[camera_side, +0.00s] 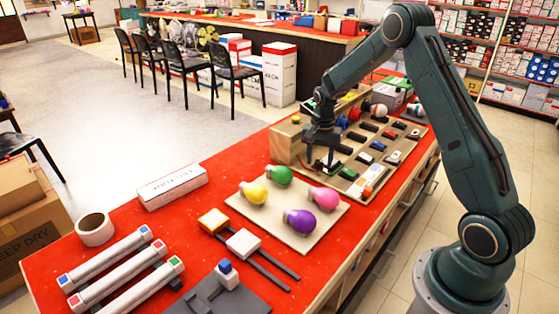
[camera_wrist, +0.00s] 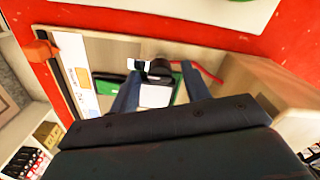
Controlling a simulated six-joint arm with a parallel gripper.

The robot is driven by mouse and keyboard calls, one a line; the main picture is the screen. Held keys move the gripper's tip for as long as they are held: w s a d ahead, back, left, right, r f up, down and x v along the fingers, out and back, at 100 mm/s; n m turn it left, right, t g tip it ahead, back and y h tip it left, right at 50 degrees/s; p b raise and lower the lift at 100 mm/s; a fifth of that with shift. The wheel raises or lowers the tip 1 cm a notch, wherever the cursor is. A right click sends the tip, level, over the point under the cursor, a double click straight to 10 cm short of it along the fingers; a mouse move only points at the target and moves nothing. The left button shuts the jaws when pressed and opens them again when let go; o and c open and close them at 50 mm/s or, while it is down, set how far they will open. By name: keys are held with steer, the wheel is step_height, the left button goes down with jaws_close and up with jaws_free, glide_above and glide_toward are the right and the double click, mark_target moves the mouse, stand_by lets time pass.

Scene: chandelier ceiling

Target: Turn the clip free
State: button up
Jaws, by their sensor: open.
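My gripper (camera_side: 322,160) points down over the near left part of a tan board (camera_side: 375,160) that bears rows of small coloured blocks. In the wrist view its two dark fingers (camera_wrist: 160,92) are apart. A small white block with a black part (camera_wrist: 155,95) shows between them, over a green piece (camera_wrist: 180,92). This white and black part may be the clip, but I cannot tell for sure. I cannot tell whether the fingers touch it. The gripper body hides the lower part of the wrist view.
A wooden block wall (camera_side: 287,143) stands close to the left of my gripper. A pale board with coloured bulbs (camera_side: 300,228) lies in front. A white box (camera_side: 172,187), tape roll (camera_side: 95,229) and tubes (camera_side: 125,270) lie on the red table (camera_side: 215,185).

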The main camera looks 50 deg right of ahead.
mark_target(319, 163)
step_height(319, 163, up, 14)
stand_by(0.7)
steer(key=shift+f, duration=0.1)
steer(key=s+a+r+n+t, duration=0.3)
steer(key=s+a+r+n, duration=0.4)
steer(key=s+a+r, duration=0.55)
steer(key=s+a+n+t, duration=0.1)
steer(key=s+a+n, duration=0.2)
steer(key=s, duration=0.4)
steer(key=s+a+f+n+t, duration=0.1)
steer(key=s+a+n, duration=0.2)
steer(key=s, duration=0.5)
steer(key=shift+a+f+n+t, duration=0.25)
steer(key=shift+a+n+t, duration=0.05)
steer(key=shift+a, duration=0.55)
